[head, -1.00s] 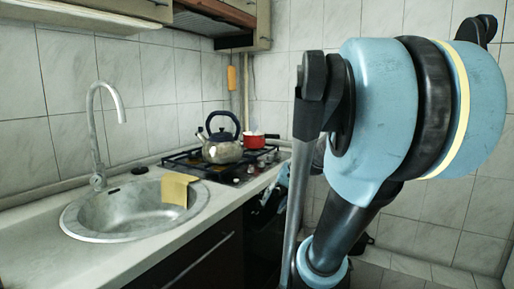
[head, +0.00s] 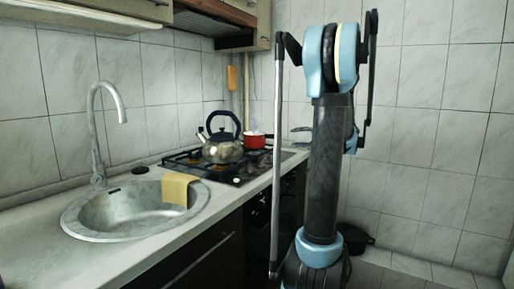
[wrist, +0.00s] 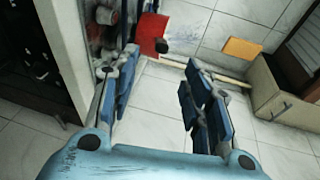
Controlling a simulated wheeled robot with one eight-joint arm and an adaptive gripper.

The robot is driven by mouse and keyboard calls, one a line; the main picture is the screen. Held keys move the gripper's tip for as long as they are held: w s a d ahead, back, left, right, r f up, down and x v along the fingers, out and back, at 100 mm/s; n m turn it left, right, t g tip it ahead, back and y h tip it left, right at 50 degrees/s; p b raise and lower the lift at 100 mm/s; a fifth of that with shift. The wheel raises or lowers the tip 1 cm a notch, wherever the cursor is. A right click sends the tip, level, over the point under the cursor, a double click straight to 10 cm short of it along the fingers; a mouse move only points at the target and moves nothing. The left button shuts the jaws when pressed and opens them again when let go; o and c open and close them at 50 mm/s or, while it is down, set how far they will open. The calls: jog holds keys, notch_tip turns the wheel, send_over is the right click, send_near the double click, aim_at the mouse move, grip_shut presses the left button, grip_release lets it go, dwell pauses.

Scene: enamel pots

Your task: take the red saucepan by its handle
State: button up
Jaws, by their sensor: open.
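The red saucepan (head: 254,142) stands at the back right of the stove, behind and right of the kettle, in the head view. A short dark handle end shows on its right. In the wrist view the red saucepan (wrist: 151,30) is near the top, with a black handle end (wrist: 162,46) pointing toward the space between my fingers. My gripper (wrist: 161,60) is open and empty, its fingers spread on either side. The handle appears beyond the fingertips, not touched. In the head view my arm hides most of the gripper.
A steel kettle (head: 222,150) with a dark handle stands on the stove (head: 205,168) beside the saucepan. A sink (head: 130,212) with a yellow cloth (head: 176,188) is set in the counter to the left. A dark pot (head: 356,238) is on the floor. A yellow board (head: 232,78) hangs on the wall.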

send_near(268, 137)
jog(key=w, duration=0.1)
jog(key=shift+a+x, duration=0.2)
jog(key=shift+x, duration=2.75)
jog(key=shift+s, duration=0.25)
grip_shut()
